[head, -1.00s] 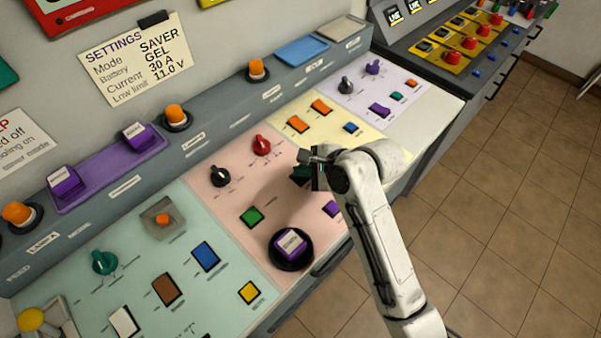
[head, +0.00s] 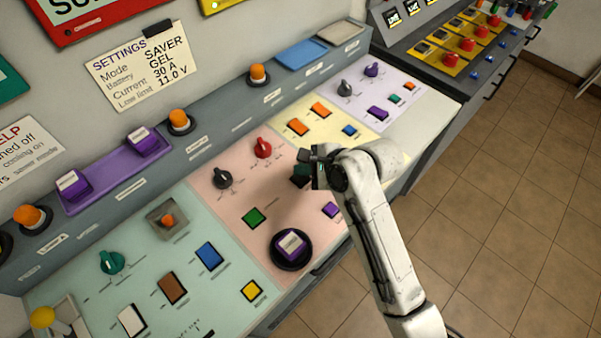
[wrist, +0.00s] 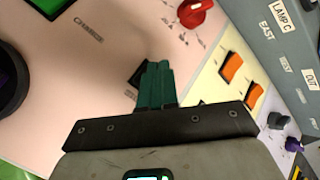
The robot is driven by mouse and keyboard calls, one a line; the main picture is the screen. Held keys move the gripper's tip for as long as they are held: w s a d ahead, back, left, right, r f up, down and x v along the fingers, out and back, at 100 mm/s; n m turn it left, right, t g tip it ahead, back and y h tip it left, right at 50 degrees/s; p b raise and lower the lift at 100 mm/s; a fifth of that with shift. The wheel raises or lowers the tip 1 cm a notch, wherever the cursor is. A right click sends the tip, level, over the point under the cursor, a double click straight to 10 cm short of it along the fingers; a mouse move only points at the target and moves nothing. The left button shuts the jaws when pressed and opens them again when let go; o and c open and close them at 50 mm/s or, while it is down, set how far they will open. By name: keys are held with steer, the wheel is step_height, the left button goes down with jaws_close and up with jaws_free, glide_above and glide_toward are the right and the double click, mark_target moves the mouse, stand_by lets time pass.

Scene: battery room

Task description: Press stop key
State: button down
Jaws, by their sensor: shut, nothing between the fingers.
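My gripper (head: 301,173) is over the pink panel section (head: 240,196) in the head view. In the wrist view its green fingers (wrist: 156,66) are shut together and empty. A dark key (wrist: 133,75) lies just beside the fingertips, partly hidden by them; I cannot tell whether they touch. A green key (head: 254,216) and a purple key (head: 331,210) are on the same section. I cannot read the word stop on any key.
A red knob (head: 263,147), a black knob (head: 222,178) and a round black-based purple button (head: 290,245) stand on the pink section. Orange switches (head: 298,127) are on the yellow section. A settings note (head: 138,70) hangs on the wall. Tiled floor lies to the right.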

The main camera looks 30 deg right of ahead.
mark_target(304, 180)
step_height(304, 180, up, 3)
steer(key=p, duration=0.3)
steer(key=shift+p, duration=0.3)
steer(key=shift+r+p, duration=0.35)
steer(key=shift+r, duration=0.65)
steer(key=s+n, duration=0.3)
steer(key=s+d+f+n+g+h, duration=0.1)
steer(key=s+n, duration=0.1)
steer(key=n, duration=0.1)
steer(key=s+d+f+n+h, duration=0.1)
steer(key=s+n, duration=0.2)
steer(key=n, duration=0.1)
steer(key=shift+s+d, duration=0.1)
steer(key=shift+s, duration=0.2)
steer(key=s+d+n+g+h, duration=0.2)
steer(key=s+d+n+h, duration=0.15)
steer(key=s+n, duration=0.65)
steer(key=s+d+f+g+b, duration=0.1)
steer(key=s+f+g+b, duration=0.3)
steer(key=s+f, duration=0.6)
steer(key=shift+d+f+y+b, duration=0.35)
steer(key=shift+d+f+b, duration=0.05)
steer(key=shift+f+b, duration=0.4)
